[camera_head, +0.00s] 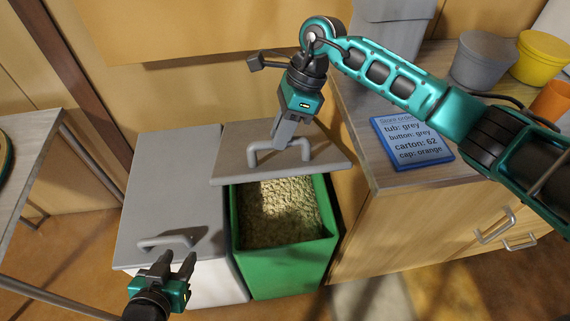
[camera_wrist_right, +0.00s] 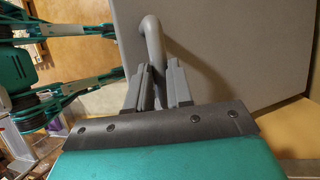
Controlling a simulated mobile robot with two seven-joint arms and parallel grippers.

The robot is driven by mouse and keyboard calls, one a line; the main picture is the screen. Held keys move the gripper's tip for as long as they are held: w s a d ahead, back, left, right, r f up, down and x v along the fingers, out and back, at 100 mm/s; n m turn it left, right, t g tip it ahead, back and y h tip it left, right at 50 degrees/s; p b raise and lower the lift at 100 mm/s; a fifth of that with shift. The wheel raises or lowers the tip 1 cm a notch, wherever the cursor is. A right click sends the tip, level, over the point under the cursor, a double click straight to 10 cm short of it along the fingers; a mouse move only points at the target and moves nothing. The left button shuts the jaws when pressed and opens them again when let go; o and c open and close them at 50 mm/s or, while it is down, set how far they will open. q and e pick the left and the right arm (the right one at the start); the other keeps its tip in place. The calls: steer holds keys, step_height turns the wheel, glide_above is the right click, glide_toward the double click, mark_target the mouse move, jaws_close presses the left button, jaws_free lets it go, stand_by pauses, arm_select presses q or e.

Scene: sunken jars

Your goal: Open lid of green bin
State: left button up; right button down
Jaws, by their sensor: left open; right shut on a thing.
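The green bin (camera_head: 287,269) stands on the floor in the middle of the head view, and its inside shows a beige granular fill (camera_head: 279,212). Its grey lid (camera_head: 322,162) is off the front of the opening and sits over the back part. My right gripper (camera_head: 277,143) is shut on the lid's grey handle (camera_head: 256,158); the handle also shows between the fingers in the right wrist view (camera_wrist_right: 153,45). My left gripper (camera_head: 178,264) is open and empty, above the front of the neighbouring white bin, near its handle.
A white bin (camera_head: 215,289) with a closed grey lid (camera_head: 160,190) stands directly left of the green bin. A wooden cabinet (camera_head: 390,225) with a counter stands to the right, bearing a blue sign (camera_head: 411,143), a grey tub (camera_head: 483,62) and a yellow tub (camera_head: 541,58). A table stands at far left.

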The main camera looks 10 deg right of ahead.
steer(key=w+r, duration=0.2)
steer(key=w, duration=0.1)
steer(key=shift+d+r+b, duration=0.1)
steer(key=shift+r+b, duration=0.1)
steer(key=shift+b, duration=0.1)
steer(key=shift+s, duration=0.1)
steer(key=c, duration=1)
jaws_free()
steer(key=shift+f, duration=0.15)
steer(key=v, duration=1.3)
